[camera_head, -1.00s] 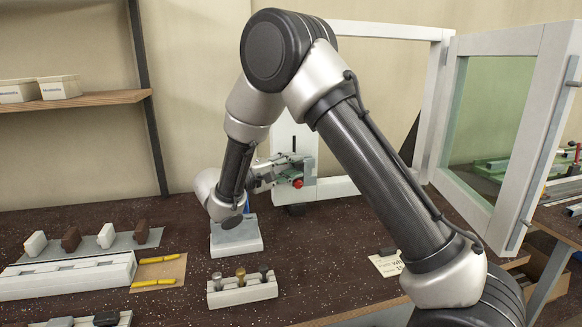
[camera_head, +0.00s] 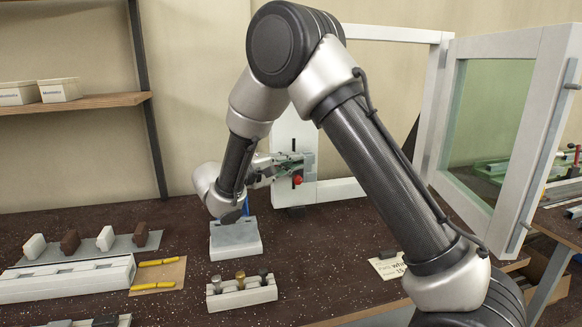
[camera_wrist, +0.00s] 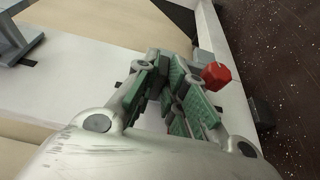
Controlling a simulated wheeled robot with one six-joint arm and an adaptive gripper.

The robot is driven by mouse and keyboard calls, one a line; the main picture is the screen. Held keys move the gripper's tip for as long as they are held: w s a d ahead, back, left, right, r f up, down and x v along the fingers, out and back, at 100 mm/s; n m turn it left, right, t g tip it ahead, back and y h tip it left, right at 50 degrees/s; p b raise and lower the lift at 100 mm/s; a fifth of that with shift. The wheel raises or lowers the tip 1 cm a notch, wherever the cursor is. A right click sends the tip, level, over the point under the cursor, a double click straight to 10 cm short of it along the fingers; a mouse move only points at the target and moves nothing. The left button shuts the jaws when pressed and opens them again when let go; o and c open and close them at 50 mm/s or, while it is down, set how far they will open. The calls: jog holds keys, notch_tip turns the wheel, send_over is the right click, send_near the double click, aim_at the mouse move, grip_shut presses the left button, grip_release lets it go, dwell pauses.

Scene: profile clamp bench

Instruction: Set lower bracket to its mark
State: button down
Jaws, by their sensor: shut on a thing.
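A grey bracket (camera_head: 308,160) with a red knob (camera_head: 297,180) sits against the upright white profile (camera_head: 285,131) at the back of the bench. My gripper (camera_head: 280,170) reaches it from the left and is shut on it. In the wrist view my gripper's green-padded fingers (camera_wrist: 168,82) are close together, and the red knob (camera_wrist: 215,75) stands just right of them. The held part is mostly hidden by the fingers. Another grey fitting (camera_wrist: 12,42) shows at the upper left of the wrist view. Small dark marks (camera_wrist: 136,66) lie on the white profile.
The open glazed door (camera_head: 505,140) stands at the right. A grey block (camera_head: 236,240) lies below my wrist. A holder with several pegs (camera_head: 242,295) and a long white rail block (camera_head: 68,280) stand in front. The bench's front right is mostly clear.

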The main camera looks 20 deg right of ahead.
jog(key=c, duration=1.5)
grip_release()
jog(key=v, duration=1.2)
jog(key=s+d+r+m+g+y, duration=0.1)
jog(key=s+d+r+g+y, duration=0.15)
jog(key=d, duration=0.45)
jog(key=s+d+r+m+g+y, duration=0.1)
jog(key=s+d+g, duration=0.1)
jog(key=s+d, duration=0.35)
jog(key=s+d+r+m+g+y, duration=0.1)
jog(key=d+r+g+y, duration=0.15)
jog(key=d, duration=0.55)
jog(key=s+d+t+y, duration=0.1)
jog(key=s+d+y, duration=0.1)
jog(key=s, duration=0.5)
jog(key=s+d+f+m+t+y, duration=0.1)
jog(key=s+d+t+y, duration=0.1)
jog(key=s+y, duration=0.3)
jog(key=s+d+f+t+y, duration=0.1)
jog(key=s+d+y, duration=0.1)
jog(key=s, duration=0.6)
jog(key=shift+s+f+t+y, duration=0.15)
jog(key=shift+s+t+y, duration=0.15)
jog(key=shift+y, duration=0.5)
